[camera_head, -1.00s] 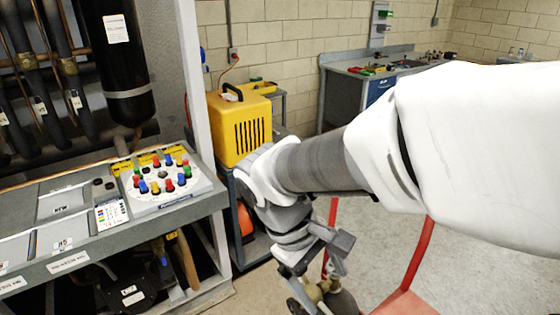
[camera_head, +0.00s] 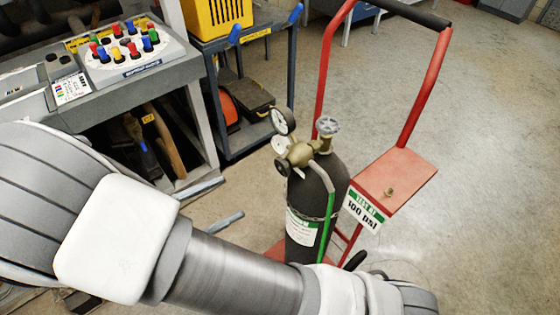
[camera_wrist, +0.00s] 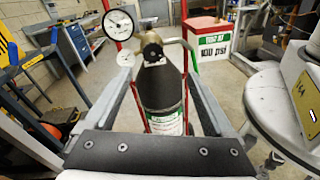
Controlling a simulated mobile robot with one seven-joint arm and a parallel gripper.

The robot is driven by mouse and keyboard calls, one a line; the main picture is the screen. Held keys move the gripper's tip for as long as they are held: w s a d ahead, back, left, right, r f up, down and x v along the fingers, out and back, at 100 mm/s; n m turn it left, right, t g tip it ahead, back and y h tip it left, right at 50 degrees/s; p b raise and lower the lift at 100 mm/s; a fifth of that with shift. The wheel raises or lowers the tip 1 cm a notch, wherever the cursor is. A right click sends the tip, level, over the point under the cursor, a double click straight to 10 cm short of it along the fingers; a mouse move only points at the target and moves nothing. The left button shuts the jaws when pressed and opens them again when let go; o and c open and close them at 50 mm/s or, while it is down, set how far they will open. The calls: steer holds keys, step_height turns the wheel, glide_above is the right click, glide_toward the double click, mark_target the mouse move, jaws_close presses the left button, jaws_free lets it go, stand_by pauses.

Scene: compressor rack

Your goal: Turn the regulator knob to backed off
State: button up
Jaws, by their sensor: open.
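The regulator (camera_head: 300,155) is a brass body on the neck of a dark gas cylinder (camera_head: 296,190). Its black regulator knob (camera_head: 282,167) faces left, and faces the camera in the wrist view (camera_wrist: 153,52). A white-faced gauge (camera_wrist: 119,24) stands up and left of the knob, with a second gauge partly shown lower. My gripper (camera_wrist: 159,70) is open, its two grey fingers apart, with the knob and cylinder seen between and beyond them. Nothing is held. In the head view my gripper (camera_head: 233,197) shows only its fingers, left of the cylinder and apart from it.
The cylinder stands on a red cart (camera_head: 408,165) with tall handles and a sign marked psi (camera_head: 364,208). A grey handwheel valve (camera_head: 327,126) tops the cylinder. A dark trolley (camera_head: 262,135) with a yellow unit (camera_head: 215,15) stands behind left. Floor to the right is clear.

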mark_target(280, 168)
steer(key=shift+n+t, duration=0.6)
steer(key=shift+t, duration=0.3)
steer(key=b+x, duration=0.1)
steer(key=x, duration=0.4)
steer(key=f+x, duration=0.1)
steer(key=x, duration=0.4)
steer(key=b+x, duration=0.1)
steer(key=x, duration=0.4)
steer(key=shift+w+d+f+b, duration=0.25)
steer(key=shift+f+b, duration=0.05)
steer(key=c, duration=1.4)
